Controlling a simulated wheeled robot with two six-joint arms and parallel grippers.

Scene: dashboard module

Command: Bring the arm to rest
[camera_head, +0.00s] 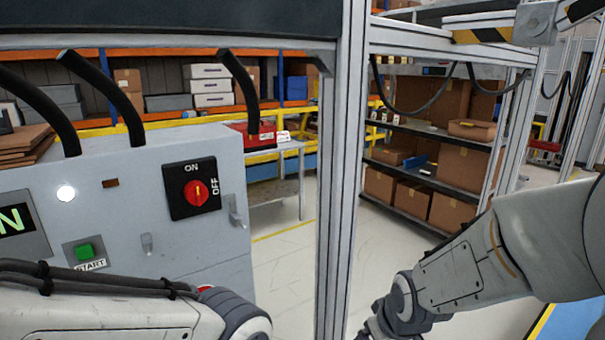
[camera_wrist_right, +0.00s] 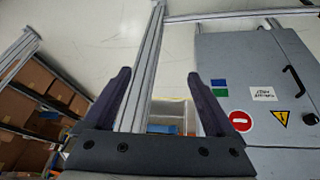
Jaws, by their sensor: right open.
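My right arm (camera_head: 455,272) comes in from the right in the head view and reaches down to the bottom edge, where its gripper is mostly cut off. In the right wrist view my right gripper (camera_wrist_right: 160,88) is open, its two dark fingers wide apart with nothing between them. My left arm (camera_head: 110,312) lies across the bottom left of the head view, in front of the control cabinet (camera_head: 130,170). Its gripper is out of the picture.
The cabinet carries a red rotary switch (camera_head: 196,193) beside ON and OFF labels, a lit white lamp (camera_head: 66,193) and a green START button (camera_head: 84,251). A metal post (camera_head: 340,170) stands mid-view. Shelves with boxes (camera_head: 430,170) stand behind. A grey cabinet (camera_wrist_right: 262,85) is right in the wrist view.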

